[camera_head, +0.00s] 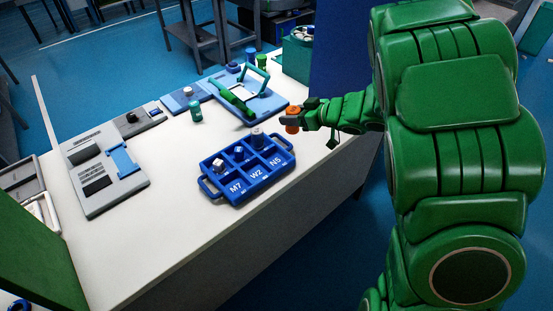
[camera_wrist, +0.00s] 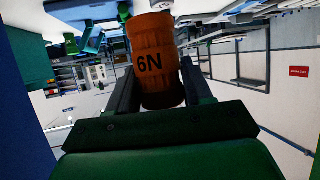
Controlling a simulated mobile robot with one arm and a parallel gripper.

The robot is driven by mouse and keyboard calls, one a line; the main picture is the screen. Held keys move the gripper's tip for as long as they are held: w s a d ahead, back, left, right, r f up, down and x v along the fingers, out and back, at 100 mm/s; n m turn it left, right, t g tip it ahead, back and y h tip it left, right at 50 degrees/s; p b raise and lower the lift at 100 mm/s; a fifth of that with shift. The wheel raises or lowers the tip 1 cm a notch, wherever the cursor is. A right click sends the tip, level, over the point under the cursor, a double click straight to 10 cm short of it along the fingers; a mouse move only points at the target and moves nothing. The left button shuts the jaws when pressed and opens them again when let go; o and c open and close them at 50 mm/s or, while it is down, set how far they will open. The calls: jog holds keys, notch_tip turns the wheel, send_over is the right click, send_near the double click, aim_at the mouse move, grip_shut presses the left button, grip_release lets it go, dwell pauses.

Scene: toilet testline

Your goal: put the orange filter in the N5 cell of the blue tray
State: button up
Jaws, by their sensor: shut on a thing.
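The orange filter (camera_head: 292,124) is a small orange cylinder held in my gripper (camera_head: 298,116), above the right part of the table. The blue tray (camera_head: 240,190) lies on the white table to the left of and below my gripper. It has cells in two rows, with front labels M7, W2 and N5. The N5 column is at the right, and a light and dark part (camera_head: 257,137) stands in its back cell. The front N5 cell looks empty.
Two small parts (camera_head: 239,153) and (camera_head: 218,165) stand in the other back cells. A blue fixture with a green handle (camera_head: 250,95) lies behind the tray. A teal cylinder (camera_head: 196,112) and a grey device (camera_head: 103,170) stand left. The table front (camera_head: 200,240) is clear.

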jog(key=s+a+n+g+y, duration=0.15)
jog(key=s+n+g, duration=0.25)
jog(key=s, duration=1)
jog(key=shift+w+a+f, duration=0.6)
jog(key=shift+w+f, duration=1.15)
jog(key=shift+w, duration=0.35)
jog(key=shift+w+a+f, duration=0.65)
jog(key=shift+w+f, duration=1.15)
jog(key=shift+w, duration=0.35)
jog(key=shift+w+a+f, duration=0.6)
jog(key=shift+w+f, duration=1.15)
jog(key=shift+w, duration=0.35)
jog(key=shift+f, duration=1.35)
jog(key=shift+f, duration=0.1)
jog(key=o, duration=1.1)
